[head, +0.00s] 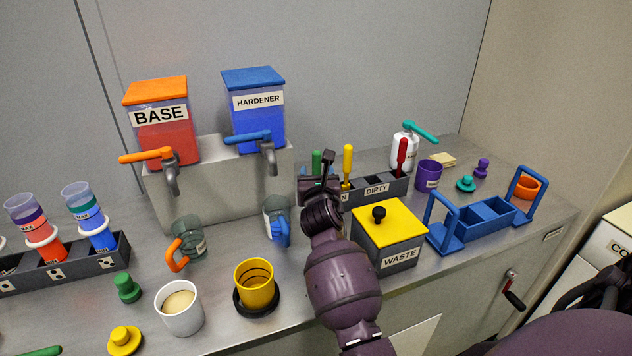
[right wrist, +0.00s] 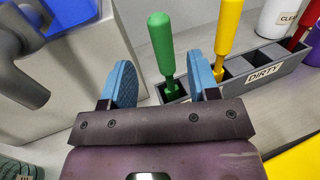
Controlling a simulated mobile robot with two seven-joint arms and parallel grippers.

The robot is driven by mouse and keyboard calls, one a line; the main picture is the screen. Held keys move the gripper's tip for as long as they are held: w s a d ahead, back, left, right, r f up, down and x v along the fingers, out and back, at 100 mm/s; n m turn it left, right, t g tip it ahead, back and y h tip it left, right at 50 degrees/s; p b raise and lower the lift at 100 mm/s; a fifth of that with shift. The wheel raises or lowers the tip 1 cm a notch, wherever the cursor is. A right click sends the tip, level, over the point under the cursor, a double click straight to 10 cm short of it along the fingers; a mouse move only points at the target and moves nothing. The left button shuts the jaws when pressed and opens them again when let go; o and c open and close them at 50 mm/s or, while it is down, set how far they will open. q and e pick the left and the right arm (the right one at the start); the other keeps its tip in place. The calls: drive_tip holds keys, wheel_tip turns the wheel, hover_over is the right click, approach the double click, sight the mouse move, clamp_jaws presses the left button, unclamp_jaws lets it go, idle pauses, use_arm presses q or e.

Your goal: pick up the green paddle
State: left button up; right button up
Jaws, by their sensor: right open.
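The green paddle (right wrist: 161,44) stands upright in a slot of the dark grey holder (right wrist: 285,54), left of the yellow paddle (right wrist: 229,28). In the head view, the green handle (head: 316,160) shows just behind my right gripper (head: 320,176), which partly hides that end of the holder. In the right wrist view, my right gripper (right wrist: 163,80) is open with nothing held. The green handle appears between its two blue fingertips, nearer the right one. Contact cannot be told. My left gripper is not in view.
The yellow paddle and a red paddle (head: 402,155) stand in the same holder. The grey dispenser block (head: 218,190) is close on the left. The yellow-lidded waste box (head: 388,235) is in front. A white bottle (head: 404,140) and purple cup (head: 428,174) stand to the right.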

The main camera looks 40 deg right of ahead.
sight(317, 164)
drive_tip(key=shift+b+x, duration=0.4)
drive_tip(key=shift+x, duration=2.8)
drive_tip(key=shift+d, duration=0.1)
drive_tip(key=shift+c, duration=0.3)
drive_tip(key=c, duration=1)
